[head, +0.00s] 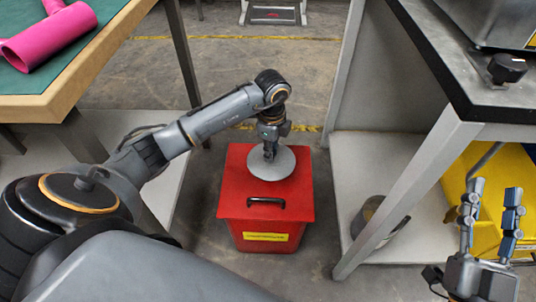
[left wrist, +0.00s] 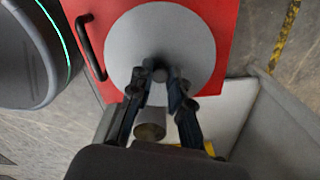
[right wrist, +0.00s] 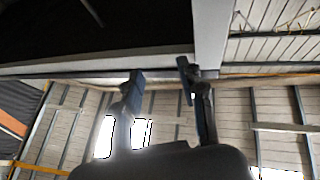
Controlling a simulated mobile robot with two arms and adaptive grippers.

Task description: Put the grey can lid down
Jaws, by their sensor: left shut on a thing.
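The grey can lid (head: 272,166) is a round flat disc over the top of a red box-shaped can in the head view. My left gripper (head: 269,152) is shut on the middle of the lid from above. In the left wrist view the fingers (left wrist: 160,78) close on a dark knob at the centre of the grey disc (left wrist: 190,35). I cannot tell whether the lid touches the red top or hangs just above it. My right gripper (head: 490,200) is open and empty at the lower right; its fingers stand apart in the right wrist view (right wrist: 160,75).
The red can (head: 230,205) with a black handle (head: 266,202) stands on the floor between two tables. A green-topped table (head: 100,50) with a pink tube (head: 45,38) is left. A dark bench (head: 440,55) with a shelf is right, with a yellow bin (head: 455,190) beneath.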

